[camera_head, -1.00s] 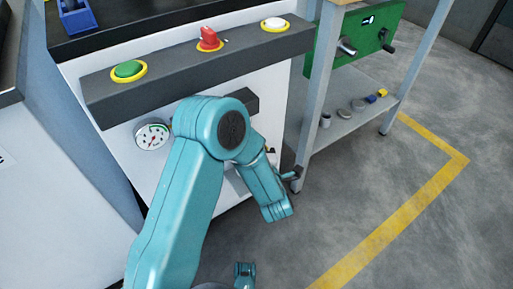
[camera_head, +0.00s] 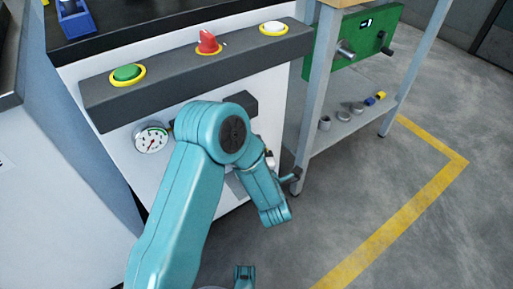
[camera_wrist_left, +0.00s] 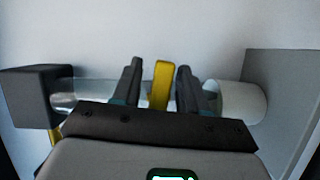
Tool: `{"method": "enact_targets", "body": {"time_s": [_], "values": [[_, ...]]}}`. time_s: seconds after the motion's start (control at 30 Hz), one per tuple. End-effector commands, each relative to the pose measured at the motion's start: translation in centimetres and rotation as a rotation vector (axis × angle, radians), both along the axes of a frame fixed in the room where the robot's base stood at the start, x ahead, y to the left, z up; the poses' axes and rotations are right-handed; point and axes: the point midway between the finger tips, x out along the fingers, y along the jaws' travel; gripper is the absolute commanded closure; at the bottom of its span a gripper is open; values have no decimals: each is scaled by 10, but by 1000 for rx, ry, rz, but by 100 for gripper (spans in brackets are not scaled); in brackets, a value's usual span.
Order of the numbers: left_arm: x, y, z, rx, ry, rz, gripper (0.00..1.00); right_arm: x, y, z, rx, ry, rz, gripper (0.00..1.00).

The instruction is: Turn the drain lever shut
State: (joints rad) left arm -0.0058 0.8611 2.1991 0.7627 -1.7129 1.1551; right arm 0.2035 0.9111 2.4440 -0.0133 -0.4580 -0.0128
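In the left wrist view a yellow lever (camera_wrist_left: 161,85) stands upright in front of a horizontal clear pipe (camera_wrist_left: 90,93). The pipe runs between a dark block (camera_wrist_left: 37,95) and a pale cylinder (camera_wrist_left: 242,102). My left gripper (camera_wrist_left: 158,78) is open, with one dark finger on each side of the lever. The lever is nearer the right finger, and a gap shows on its left. In the head view my left arm reaches to the machine front (camera_head: 80,110); its fingers and the yellow lever are hidden.
A dark panel bar carries a green button (camera_head: 126,74), a red switch (camera_head: 208,42) and a white button (camera_head: 273,28). A gauge (camera_head: 150,139) is below. A bench with a green panel (camera_head: 350,40) and a lower shelf (camera_head: 345,125) stands right. The floor beyond is clear.

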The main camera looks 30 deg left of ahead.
Motion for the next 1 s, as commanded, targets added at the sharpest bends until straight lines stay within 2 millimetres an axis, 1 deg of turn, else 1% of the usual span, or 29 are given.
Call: {"method": "enact_targets", "body": {"time_s": [0.23,0.37,0.47,0.7,0.8,0.9,1.0], "values": [[-1,-1,1,0,0,1,57,0,0,1,0,1,0,100],[-10,-12,2,0,3,-3,57,-3,1,6,2,9,1,100],[-25,-28,5,1,5,-6,57,-6,1,13,4,22,3,100],[-71,-74,8,3,4,-9,57,-18,4,28,12,62,9,100],[-88,-91,8,3,4,-9,57,-22,5,33,15,75,10,100],[-101,-103,9,2,2,-6,57,-26,5,36,17,87,11,100],[-109,-111,8,2,1,-4,57,-28,6,38,19,93,13,100]]}}
